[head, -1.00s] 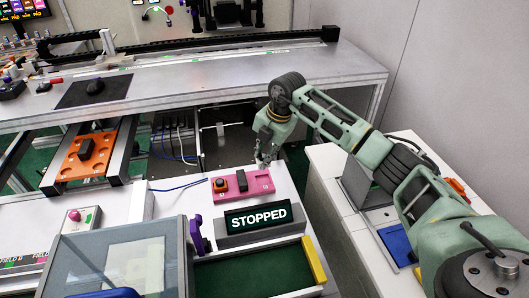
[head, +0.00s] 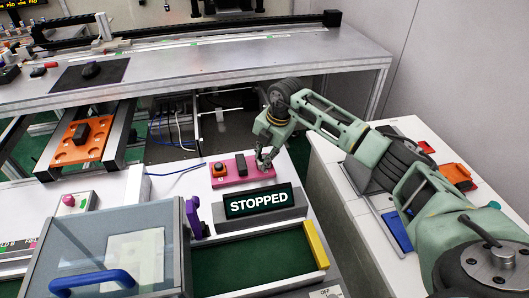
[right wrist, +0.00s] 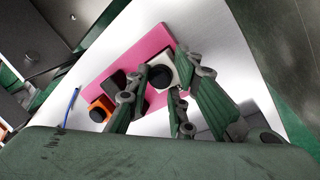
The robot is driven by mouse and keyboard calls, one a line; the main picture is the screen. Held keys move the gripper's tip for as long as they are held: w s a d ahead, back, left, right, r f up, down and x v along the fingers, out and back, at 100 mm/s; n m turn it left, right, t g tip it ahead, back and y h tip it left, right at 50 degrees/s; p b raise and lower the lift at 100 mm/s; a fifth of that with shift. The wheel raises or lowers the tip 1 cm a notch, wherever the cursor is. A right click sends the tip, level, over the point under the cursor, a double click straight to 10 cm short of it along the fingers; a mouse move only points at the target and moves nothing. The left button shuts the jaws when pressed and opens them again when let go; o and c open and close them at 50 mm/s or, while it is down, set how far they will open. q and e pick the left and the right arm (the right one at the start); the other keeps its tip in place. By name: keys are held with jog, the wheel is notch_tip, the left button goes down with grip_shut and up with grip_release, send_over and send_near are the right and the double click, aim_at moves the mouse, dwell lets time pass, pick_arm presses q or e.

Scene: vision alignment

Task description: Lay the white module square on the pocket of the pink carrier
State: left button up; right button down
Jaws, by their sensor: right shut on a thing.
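The pink carrier (head: 229,181) lies on the white bench top behind the STOPPED sign. It bears an orange block with a black knob (head: 219,167) at its left and a dark upright block (head: 241,165) at its middle. My right gripper (head: 264,163) is over its right end. In the right wrist view my right gripper (right wrist: 166,74) is shut on the white module (right wrist: 162,58), which has a round black top. The module overlaps the end of the pink carrier (right wrist: 128,60); I cannot tell whether it touches. The pocket is hidden. My left gripper is out of view.
The STOPPED sign (head: 258,201) stands just in front of the carrier. A purple bracket (head: 194,218), a clear-lidded box (head: 115,245) and a green tray with a yellow end (head: 315,243) are nearer. A blue cable (head: 172,170) lies left of the carrier.

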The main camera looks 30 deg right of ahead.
jog(key=shift+f, duration=0.25)
dwell(0.4)
jog(key=c, duration=1.5)
grip_release()
jog(key=shift+o, duration=0.2)
jog(key=shift+r, duration=0.1)
jog(key=v, duration=1.1)
jog(key=shift+r, duration=0.4)
jog(key=shift+s, duration=0.1)
